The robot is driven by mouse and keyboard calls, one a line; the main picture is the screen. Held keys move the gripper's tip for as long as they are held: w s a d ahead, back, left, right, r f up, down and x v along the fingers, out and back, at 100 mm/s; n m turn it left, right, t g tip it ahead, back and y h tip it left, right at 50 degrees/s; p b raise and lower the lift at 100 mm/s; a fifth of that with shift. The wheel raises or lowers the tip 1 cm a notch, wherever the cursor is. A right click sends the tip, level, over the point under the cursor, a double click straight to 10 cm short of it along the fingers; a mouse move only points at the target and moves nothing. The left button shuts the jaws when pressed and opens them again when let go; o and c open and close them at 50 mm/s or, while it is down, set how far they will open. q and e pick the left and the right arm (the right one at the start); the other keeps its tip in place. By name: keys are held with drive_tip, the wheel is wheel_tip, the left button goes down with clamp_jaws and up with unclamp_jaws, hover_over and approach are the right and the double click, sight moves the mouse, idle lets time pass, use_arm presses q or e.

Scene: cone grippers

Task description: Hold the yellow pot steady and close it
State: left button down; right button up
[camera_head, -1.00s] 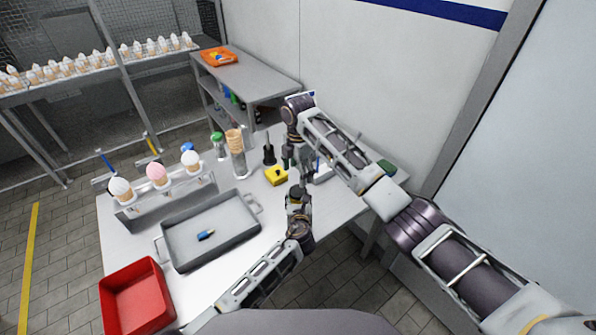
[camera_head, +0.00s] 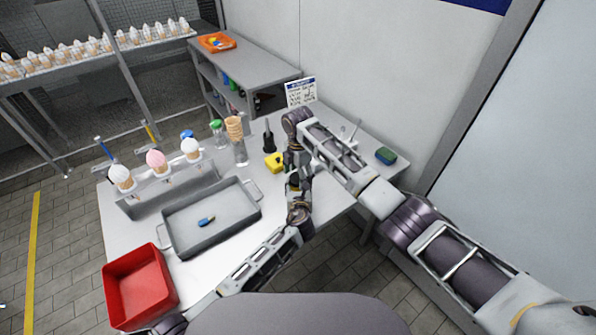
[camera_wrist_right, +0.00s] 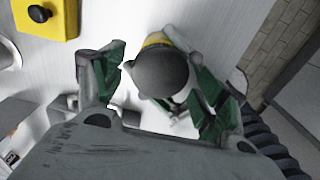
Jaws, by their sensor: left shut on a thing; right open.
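The yellow pot (camera_wrist_right: 157,40) shows as a yellow rim in the right wrist view. A dark grey rounded cap (camera_wrist_right: 160,72) covers most of it there; I cannot tell whether the cap is seated on it. My right gripper (camera_wrist_right: 158,84) is open, with green-padded fingers on either side of the cap. In the head view my left gripper (camera_head: 297,182) is shut on the pot, just below my right gripper (camera_head: 297,158). The pot is too small and hidden to make out in that view.
A yellow block with a black knob (camera_wrist_right: 48,18) lies close by; it also shows in the head view (camera_head: 273,163). Left are a grey tray (camera_head: 172,236), a red bin (camera_head: 140,290) and a cone rack (camera_head: 165,200). A green-blue sponge (camera_head: 386,156) lies right.

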drive_tip(key=c, duration=1.1)
drive_tip(key=o, duration=1.1)
drive_tip(key=shift+o, duration=0.2)
drive_tip(key=shift+r, duration=2.25)
drive_tip(key=shift+o, duration=0.3)
drive_tip(key=o, duration=0.5)
